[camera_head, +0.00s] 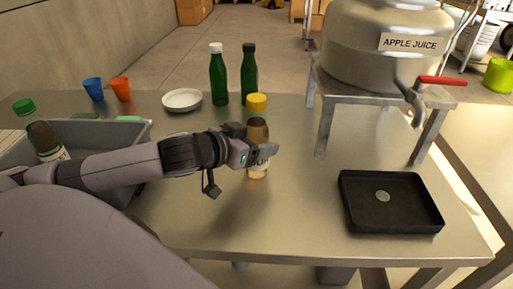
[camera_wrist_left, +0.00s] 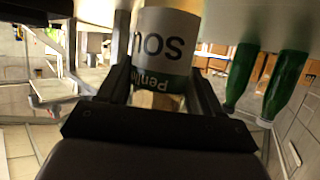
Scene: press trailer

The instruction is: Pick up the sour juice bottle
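The sour juice bottle (camera_head: 257,130) has a yellow cap, a brown upper part and a white label. It stands upright on the metal table, and my left gripper (camera_head: 262,152) covers its middle. In the left wrist view the bottle's label (camera_wrist_left: 165,35), reading "SOU" upside down, lies between the two fingers of my left gripper (camera_wrist_left: 165,80). The fingers reach along both sides of the bottle with little or no visible gap. I cannot tell if they press on it. My right gripper is not in view.
Two green bottles (camera_head: 218,78) and a white plate (camera_head: 182,100) stand behind. A grey crate (camera_head: 108,133) with bottles is at left, beside blue (camera_head: 93,89) and orange cups (camera_head: 120,89). A black tray (camera_head: 390,228) and the juice dispenser stand (camera_head: 340,95) are at right.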

